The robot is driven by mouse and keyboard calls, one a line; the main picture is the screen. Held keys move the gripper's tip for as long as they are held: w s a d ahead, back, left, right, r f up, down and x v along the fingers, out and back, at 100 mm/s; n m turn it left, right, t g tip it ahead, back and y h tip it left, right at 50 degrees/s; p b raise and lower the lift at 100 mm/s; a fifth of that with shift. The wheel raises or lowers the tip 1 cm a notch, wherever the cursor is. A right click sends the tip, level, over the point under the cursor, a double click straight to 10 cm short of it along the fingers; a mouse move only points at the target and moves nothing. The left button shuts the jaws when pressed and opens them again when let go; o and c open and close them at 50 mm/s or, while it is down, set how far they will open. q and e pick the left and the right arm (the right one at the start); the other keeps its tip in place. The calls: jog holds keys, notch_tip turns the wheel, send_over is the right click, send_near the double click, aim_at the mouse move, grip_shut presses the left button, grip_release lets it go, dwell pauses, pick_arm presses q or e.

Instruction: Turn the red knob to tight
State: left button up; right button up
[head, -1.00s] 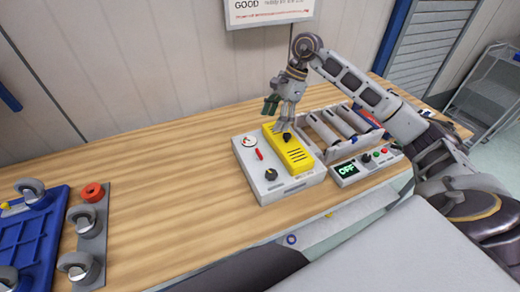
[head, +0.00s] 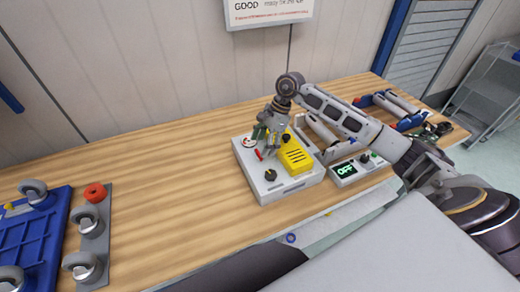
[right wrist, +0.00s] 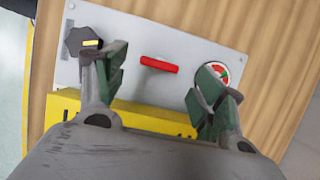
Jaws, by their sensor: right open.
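A slim red knob (right wrist: 159,64), shaped like a bar, sits on the top of a light grey control box (head: 270,190). In the right wrist view it lies almost level, tilted slightly down to the right. It also shows in the head view (head: 259,155). My right gripper (right wrist: 160,88) is open above the box, with the red knob seen between its green-padded fingers, which appear apart from it. A round gauge (right wrist: 218,73) with red and green sectors is partly behind the right finger. A black knob (right wrist: 80,41) is by the left finger. My left gripper is out of view.
A display unit reading OFF (head: 345,170) stands to the right. The table's middle (head: 170,190) is clear.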

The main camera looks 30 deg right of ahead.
aim_at(259, 153)
jog(key=shift+x, duration=1.8)
jog(key=shift+c, duration=0.4)
jog(key=c, duration=0.9)
